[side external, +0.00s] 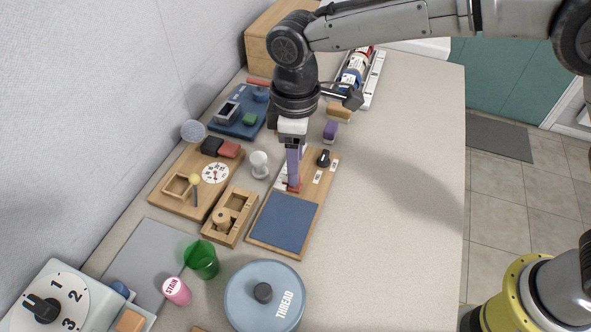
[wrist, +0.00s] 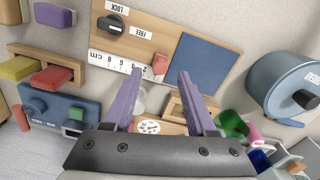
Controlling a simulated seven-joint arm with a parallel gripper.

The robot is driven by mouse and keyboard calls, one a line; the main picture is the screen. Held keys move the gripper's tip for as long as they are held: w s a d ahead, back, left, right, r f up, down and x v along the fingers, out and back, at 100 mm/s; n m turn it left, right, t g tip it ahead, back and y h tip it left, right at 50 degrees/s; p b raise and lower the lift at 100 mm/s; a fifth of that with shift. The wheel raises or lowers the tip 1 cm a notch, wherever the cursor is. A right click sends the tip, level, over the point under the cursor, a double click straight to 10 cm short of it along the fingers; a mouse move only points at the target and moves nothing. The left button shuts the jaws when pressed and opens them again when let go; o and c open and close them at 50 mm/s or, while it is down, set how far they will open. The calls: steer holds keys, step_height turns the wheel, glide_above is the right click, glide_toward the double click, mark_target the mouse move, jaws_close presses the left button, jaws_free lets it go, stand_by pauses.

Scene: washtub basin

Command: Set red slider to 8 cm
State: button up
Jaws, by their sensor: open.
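The red slider (wrist: 160,63) sits on the wooden board (wrist: 165,22), beside the low-number end of a white ruler strip (wrist: 113,62) marked in cm, past the 2. It also shows in the side external view (side external: 293,187), partly hidden by my gripper. A black knob (wrist: 108,25) stands on the board near labels LOCK (wrist: 117,8) and FREE (wrist: 139,31); I cannot tell which one it points to. My gripper (wrist: 160,73) is open, its purple fingers spread to either side of the slider. In the side external view, my gripper (side external: 292,172) points down over the slider.
A blue pad (side external: 283,222) covers the board's near end. A wooden block tray (side external: 230,216), a white spool-like piece (side external: 259,164) and a board with a dial (side external: 215,172) stand left. A blue THREAD lidded pot (side external: 264,296) stands in front. The counter right of the board is clear.

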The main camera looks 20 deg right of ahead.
steer(key=shift+f, duration=1.8)
jaws_close()
